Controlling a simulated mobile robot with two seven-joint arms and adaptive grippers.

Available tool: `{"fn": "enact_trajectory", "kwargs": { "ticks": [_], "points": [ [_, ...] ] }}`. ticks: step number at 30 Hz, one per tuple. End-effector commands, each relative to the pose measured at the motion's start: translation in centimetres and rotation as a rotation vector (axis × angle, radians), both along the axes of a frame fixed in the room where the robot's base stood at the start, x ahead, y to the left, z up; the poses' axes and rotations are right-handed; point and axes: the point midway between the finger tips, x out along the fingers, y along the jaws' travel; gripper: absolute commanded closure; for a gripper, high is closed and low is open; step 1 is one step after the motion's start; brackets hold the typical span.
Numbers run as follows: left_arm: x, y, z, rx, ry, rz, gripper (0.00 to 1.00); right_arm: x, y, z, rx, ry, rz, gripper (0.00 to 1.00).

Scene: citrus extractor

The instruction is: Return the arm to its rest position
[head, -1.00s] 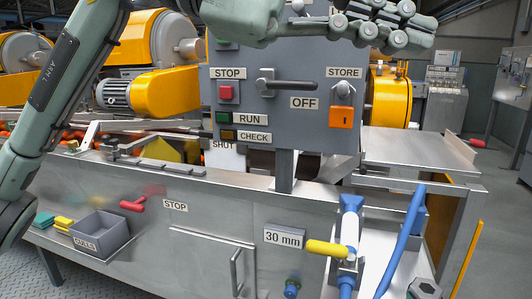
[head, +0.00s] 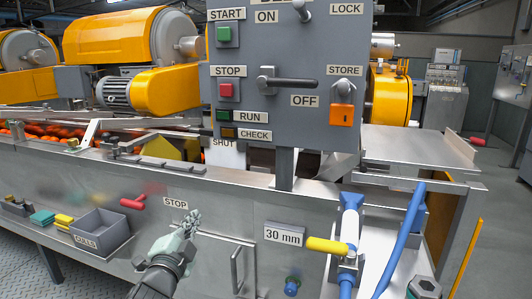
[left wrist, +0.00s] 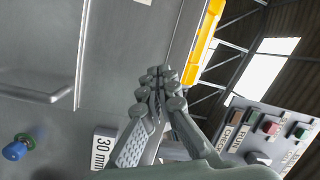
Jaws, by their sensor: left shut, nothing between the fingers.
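My left gripper (head: 192,218) is grey-green and stands low in the head view, in front of the steel machine front (head: 95,190). It points up, just right of the STOP label (head: 176,205) as seen there. Its fingers are shut with nothing between them. The left wrist view shows the closed fingertips (left wrist: 160,88) together, clear of any object. My right gripper is in neither view.
The grey control panel (head: 290,118) hangs above. A CULLS bin (head: 101,238) and a red handle (head: 133,203) are left of the gripper. A door handle (head: 236,270), the 30 mm label (head: 284,237) and a yellow-handled blue valve (head: 328,246) are to its right.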

Motion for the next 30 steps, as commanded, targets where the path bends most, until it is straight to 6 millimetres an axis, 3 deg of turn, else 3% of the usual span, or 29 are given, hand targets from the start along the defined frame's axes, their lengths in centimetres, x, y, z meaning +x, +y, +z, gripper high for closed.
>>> {"fn": "enact_trajectory", "kwargs": {
  "ticks": [1, 5, 8, 11, 15, 19, 21, 24, 27, 30],
  "points": [
    [-1.1, 1.0, -4.1, -0.057, 0.097, 0.033, 1.0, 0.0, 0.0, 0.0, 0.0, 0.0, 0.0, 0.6],
    [-4.6, 3.5, -13.1, -0.197, 0.323, 0.129, 1.0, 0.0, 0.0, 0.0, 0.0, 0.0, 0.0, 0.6],
    [-8.4, 5.1, -19.7, -0.297, 0.492, 0.212, 1.0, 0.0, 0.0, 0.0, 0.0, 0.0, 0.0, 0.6],
    [-13.0, 6.4, -25.7, -0.389, 0.654, 0.303, 1.0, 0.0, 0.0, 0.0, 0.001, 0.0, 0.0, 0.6],
    [-20.8, 7.7, -33.0, -0.506, 0.873, 0.444, 1.0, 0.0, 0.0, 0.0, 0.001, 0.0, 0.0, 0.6],
    [-28.1, 8.4, -38.0, -0.594, 1.048, 0.574, 1.0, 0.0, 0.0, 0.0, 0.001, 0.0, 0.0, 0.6],
    [-31.5, 8.6, -39.7, -0.628, 1.122, 0.633, 1.0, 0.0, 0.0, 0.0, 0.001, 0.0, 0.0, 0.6],
    [-35.0, 8.8, -41.3, -0.663, 1.194, 0.697, 1.0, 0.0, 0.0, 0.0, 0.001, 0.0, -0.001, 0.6],
    [-36.9, 8.9, -42.1, -0.682, 1.234, 0.733, 1.0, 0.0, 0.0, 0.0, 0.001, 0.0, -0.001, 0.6],
    [-37.5, 8.9, -42.3, -0.688, 1.246, 0.745, 1.0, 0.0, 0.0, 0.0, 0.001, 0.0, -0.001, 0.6]
  ]
}}
